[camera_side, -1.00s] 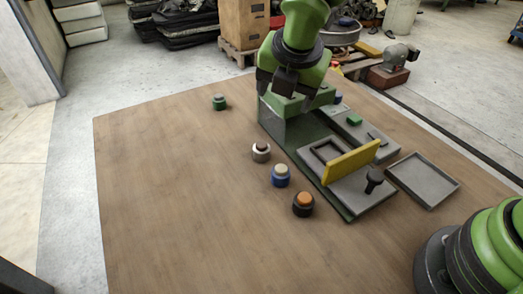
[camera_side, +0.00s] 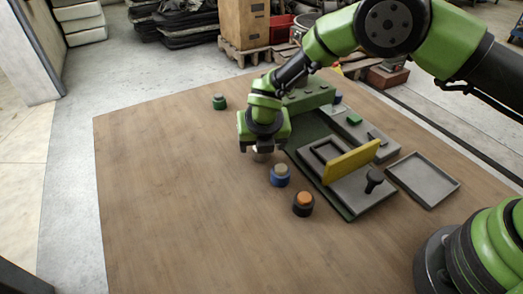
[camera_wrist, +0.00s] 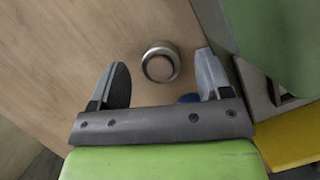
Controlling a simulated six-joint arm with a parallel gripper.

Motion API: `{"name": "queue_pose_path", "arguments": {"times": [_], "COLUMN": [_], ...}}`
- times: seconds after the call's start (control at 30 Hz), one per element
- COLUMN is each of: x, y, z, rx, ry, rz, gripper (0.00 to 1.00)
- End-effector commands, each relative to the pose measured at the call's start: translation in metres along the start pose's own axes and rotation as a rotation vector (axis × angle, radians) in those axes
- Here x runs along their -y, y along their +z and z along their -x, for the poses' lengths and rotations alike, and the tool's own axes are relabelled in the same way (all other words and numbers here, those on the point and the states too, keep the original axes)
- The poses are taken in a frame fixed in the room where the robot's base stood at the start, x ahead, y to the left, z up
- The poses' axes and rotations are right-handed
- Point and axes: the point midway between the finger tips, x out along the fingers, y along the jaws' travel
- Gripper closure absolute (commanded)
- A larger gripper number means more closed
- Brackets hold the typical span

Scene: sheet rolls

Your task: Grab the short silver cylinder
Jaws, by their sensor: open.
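The short silver cylinder (camera_wrist: 160,62) stands on the wooden table in the wrist view, with a pale brownish top. It lies between and just beyond the tips of my open gripper (camera_wrist: 162,80), slightly nearer the right finger. No contact with either finger shows. In the side view my gripper (camera_side: 262,150) is low over the silver cylinder (camera_side: 261,157), which is mostly hidden behind it. The fingertips are hard to make out there.
A blue cylinder (camera_side: 280,176) stands close by, with a black one with an orange top (camera_side: 303,204) beyond it. A green cylinder (camera_side: 219,102) is farther back. A fixture with a yellow flap (camera_side: 351,161) and a grey tray (camera_side: 422,180) are to the right. The table's left side is clear.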

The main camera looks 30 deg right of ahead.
Motion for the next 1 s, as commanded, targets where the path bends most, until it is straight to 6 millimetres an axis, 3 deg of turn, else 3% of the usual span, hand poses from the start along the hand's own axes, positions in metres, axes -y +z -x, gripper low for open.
{"name": "queue_pose_path", "arguments": {"times": [0.13, 0.37, 0.6, 1.0], "x": [0.0005, 0.0003, 0.0002, -0.0003], "y": [-0.0001, 0.0, 0.0, 0.0034], "z": [-0.0125, -0.0132, -0.0129, -0.006], "rx": [-0.001, -0.001, -0.001, 0.001], "ry": [0.0, 0.001, 0.001, 0.003], "rz": [-0.001, -0.001, -0.001, -0.002], "gripper": [0.29, 0.29, 0.84, 0.87]}}
